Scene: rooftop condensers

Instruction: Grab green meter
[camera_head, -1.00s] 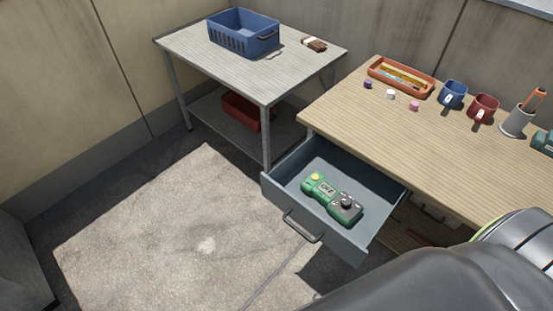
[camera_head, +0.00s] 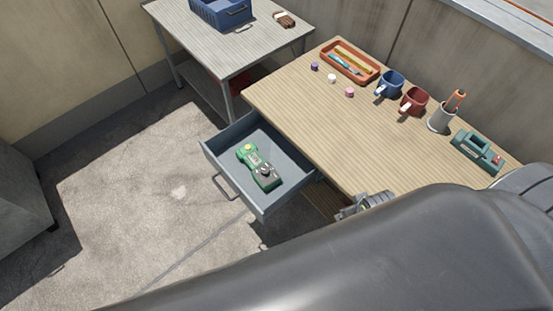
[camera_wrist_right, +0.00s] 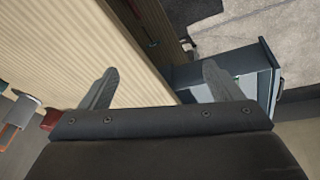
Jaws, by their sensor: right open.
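The green meter (camera_head: 258,166) lies in the open grey drawer (camera_head: 230,196) under the wooden table in the head view. It has a yellow button and a dark dial. In the right wrist view my right gripper (camera_wrist_right: 160,92) is open and empty, its two fingers spread above the table edge. The drawer (camera_wrist_right: 270,55) shows beyond the right finger, with only a bit of green visible in it. In the head view my dark arm covers the lower part of the picture. My left gripper is not seen.
The wooden table (camera_head: 330,120) carries an orange tray (camera_head: 376,80), a blue mug (camera_head: 389,85), a red mug (camera_head: 413,101), a grey pen cup (camera_head: 440,120) and a teal tool (camera_head: 476,152). A metal table (camera_head: 220,50) with a blue crate (camera_head: 222,14) stands behind. Floor left of the drawer is clear.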

